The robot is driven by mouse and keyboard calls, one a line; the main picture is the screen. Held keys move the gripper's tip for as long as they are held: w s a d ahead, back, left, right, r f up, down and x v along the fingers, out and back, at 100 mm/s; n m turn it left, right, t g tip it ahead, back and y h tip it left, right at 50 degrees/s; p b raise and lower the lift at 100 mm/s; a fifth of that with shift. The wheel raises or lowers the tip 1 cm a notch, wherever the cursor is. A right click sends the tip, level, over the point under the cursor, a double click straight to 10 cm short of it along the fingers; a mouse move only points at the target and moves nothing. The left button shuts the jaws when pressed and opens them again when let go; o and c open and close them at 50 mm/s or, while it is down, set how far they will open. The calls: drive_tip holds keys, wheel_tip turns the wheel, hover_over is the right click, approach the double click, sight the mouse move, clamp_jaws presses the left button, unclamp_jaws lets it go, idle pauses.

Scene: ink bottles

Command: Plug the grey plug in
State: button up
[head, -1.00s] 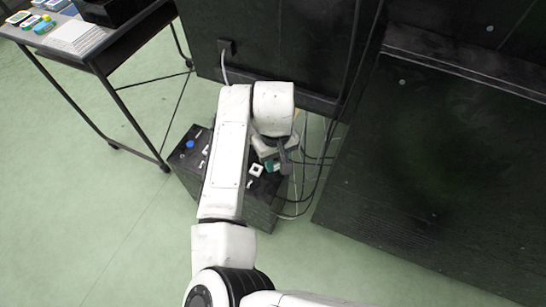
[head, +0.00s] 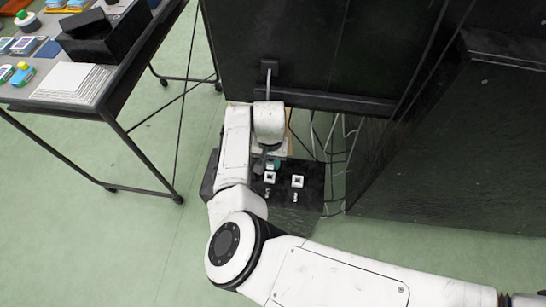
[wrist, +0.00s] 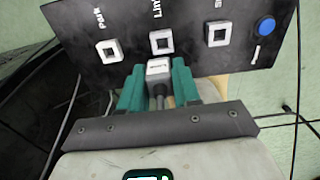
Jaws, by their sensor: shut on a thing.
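A black panel (wrist: 190,60) carries three white-framed square sockets. The middle socket (wrist: 161,41), labelled with a word starting "Lin", lies just beyond the plug, which looks apart from it. The left socket (wrist: 109,51) is labelled "Park", and the right socket (wrist: 218,34) has a partly cut-off label. In the head view my gripper (head: 267,163) is over the far part of the black box, and the plug is hidden.
A blue button (wrist: 266,26) is at the panel's right. A tall black cabinet (head: 300,50) stands behind the box, and cables (head: 335,150) hang at its right. A table (head: 115,100) with a black box and cards is at the left. Green floor is open around.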

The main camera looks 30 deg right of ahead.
drive_tip(key=shift+w+a+f, duration=0.1)
drive_tip(key=shift+w+f, duration=0.05)
drive_tip(key=shift+f, duration=0.1)
wheel_tip(320, 180, down, 5)
drive_tip(key=b, duration=0.5)
drive_tip(key=shift+r, duration=0.15)
drive_tip(key=shift+f, duration=0.3)
drive_tip(key=shift+p, duration=0.45)
idle(0.9)
drive_tip(key=shift+f, duration=0.85)
idle(1.9)
drive_tip(key=o, duration=1.5)
drive_tip(key=shift+r, duration=0.1)
drive_tip(key=shift+r+p, duration=3.9)
drive_tip(key=shift+p, duration=0.35)
